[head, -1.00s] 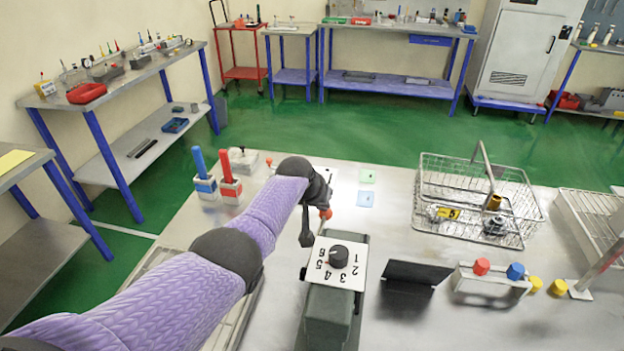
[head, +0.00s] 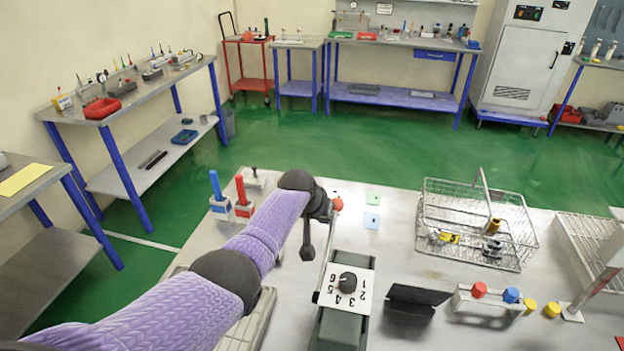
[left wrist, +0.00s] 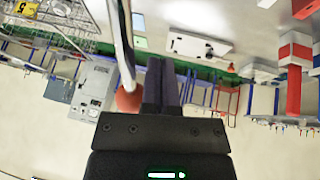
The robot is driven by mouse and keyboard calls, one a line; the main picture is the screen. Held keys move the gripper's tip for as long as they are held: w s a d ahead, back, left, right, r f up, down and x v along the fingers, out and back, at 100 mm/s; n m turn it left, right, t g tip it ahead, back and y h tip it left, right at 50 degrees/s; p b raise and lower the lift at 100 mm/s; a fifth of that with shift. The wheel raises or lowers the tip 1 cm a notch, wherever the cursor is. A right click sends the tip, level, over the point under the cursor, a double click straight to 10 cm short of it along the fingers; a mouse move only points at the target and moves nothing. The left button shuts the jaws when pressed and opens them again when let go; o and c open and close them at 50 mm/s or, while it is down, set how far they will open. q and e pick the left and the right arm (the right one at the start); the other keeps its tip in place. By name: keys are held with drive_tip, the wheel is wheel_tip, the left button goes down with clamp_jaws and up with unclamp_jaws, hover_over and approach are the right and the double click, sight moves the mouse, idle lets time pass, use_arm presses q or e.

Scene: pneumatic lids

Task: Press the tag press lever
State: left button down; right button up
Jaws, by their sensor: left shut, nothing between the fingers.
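The tag press (head: 343,325) is a grey-green body with a white numbered dial plate (head: 357,287) on top. Its thin metal lever (head: 327,248) rises along the plate's left side to a red-orange ball knob (head: 337,203). In the left wrist view the knob (left wrist: 128,100) and lever (left wrist: 121,40) are just left of my fingers. My left gripper (left wrist: 163,82) is shut and empty; in the head view (head: 328,208) it is right beside the knob, partly hidden by my wrist. I cannot tell whether it touches the knob. My right gripper is in neither view.
A blue peg (head: 215,186) and a red peg (head: 240,190) stand left of my arm. Right of the press are a black panel (head: 417,296), a wire basket (head: 475,215) and a stand (head: 490,302) with coloured knobs. Green and blue tags lie behind on clear table.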

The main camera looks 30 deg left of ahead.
use_arm(q)
wheel_tip(320, 180, up, 7)
drive_tip(key=s+p, duration=0.1)
drive_tip(key=p, duration=0.1)
drive_tip(key=shift+s+a+f, duration=0.15)
drive_tip(key=shift+s+a, duration=0.15)
drive_tip(key=shift+a, duration=0.1)
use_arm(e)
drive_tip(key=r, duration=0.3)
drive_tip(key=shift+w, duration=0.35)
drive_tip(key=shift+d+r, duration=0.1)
use_arm(q)
drive_tip(key=shift+s, duration=0.1)
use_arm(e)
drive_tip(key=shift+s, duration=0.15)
